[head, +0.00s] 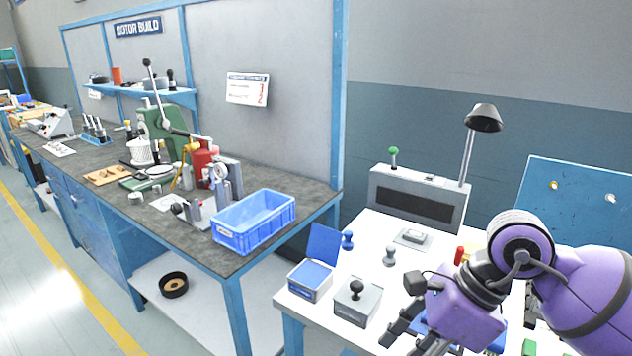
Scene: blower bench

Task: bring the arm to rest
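My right arm, purple with black joints, comes in from the right over the white table. Its black gripper (408,342) points down and left at the bottom edge of the head view, near the front of that table. Two dark fingers show with a gap between them, and I see nothing held there; the lowest part is cut off by the frame edge. My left gripper is not in view.
Close to the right gripper stand a grey box with a black knob (357,301) and an open blue-lined box (310,280). A grey display unit (416,198) and a lamp (484,118) stand behind. A blue crate (254,220) sits on the dark bench's near corner.

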